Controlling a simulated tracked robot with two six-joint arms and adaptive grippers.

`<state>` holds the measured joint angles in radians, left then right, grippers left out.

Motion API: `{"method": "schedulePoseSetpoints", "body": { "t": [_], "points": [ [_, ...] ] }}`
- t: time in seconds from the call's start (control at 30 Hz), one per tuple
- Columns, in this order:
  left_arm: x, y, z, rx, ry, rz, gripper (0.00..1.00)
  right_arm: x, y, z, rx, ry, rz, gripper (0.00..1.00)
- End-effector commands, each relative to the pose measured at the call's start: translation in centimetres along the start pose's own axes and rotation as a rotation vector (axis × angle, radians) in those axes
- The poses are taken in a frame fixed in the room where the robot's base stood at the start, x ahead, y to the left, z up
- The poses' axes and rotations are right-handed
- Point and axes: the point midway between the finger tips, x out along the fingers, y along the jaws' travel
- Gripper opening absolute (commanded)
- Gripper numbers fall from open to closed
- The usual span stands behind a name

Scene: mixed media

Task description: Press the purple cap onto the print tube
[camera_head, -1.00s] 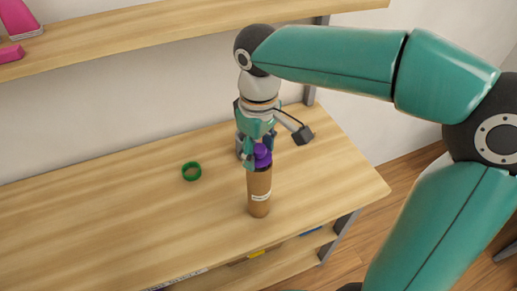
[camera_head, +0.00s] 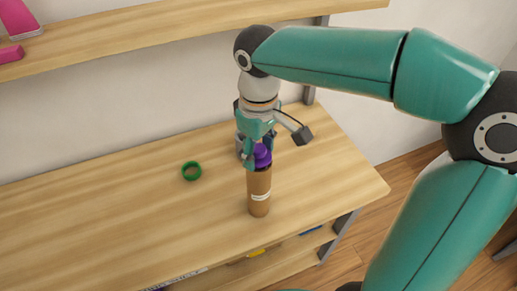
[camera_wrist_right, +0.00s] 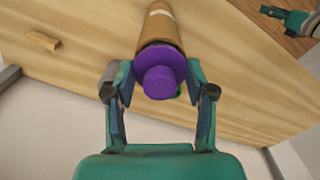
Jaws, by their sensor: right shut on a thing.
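The brown print tube (camera_head: 259,192) stands upright on the wooden table near its front right part, with a pale label band around it. The purple cap (camera_head: 262,156) is at the tube's top end, in line with it. My right gripper (camera_head: 256,160) is above the tube and shut on the cap. In the right wrist view the cap (camera_wrist_right: 160,75) sits between both fingers, against the end of the tube (camera_wrist_right: 160,32). How far it is seated cannot be told. A teal and dark part, probably my left gripper (camera_wrist_right: 282,15), shows at the top right of that view.
A small wooden block (camera_wrist_right: 43,41) shows in the right wrist view. A shelf (camera_head: 150,32) with pink items runs above the back. The table's left side is clear.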

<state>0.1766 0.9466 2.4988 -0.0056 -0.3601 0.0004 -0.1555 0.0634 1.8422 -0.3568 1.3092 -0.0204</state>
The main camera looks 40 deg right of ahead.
Motion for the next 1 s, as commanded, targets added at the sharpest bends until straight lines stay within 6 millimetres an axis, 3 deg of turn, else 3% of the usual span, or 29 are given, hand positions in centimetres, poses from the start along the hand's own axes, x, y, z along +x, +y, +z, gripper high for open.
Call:
{"method": "schedulePoseSetpoints", "body": {
  "t": [0.5, 1.0],
  "points": [
    [0.9, -0.3, 0.0, 0.0, 0.0, 0.0, 0.4, 1.3, 0.0, 0.0, 0.0, -0.001, 0.0, 0.13],
    [-0.3, 0.1, 0.0, 0.0, 0.0, 0.0, 0.4, 0.0, 0.0, 0.0, 0.0, -0.001, 0.0, 0.13]
  ]
}}
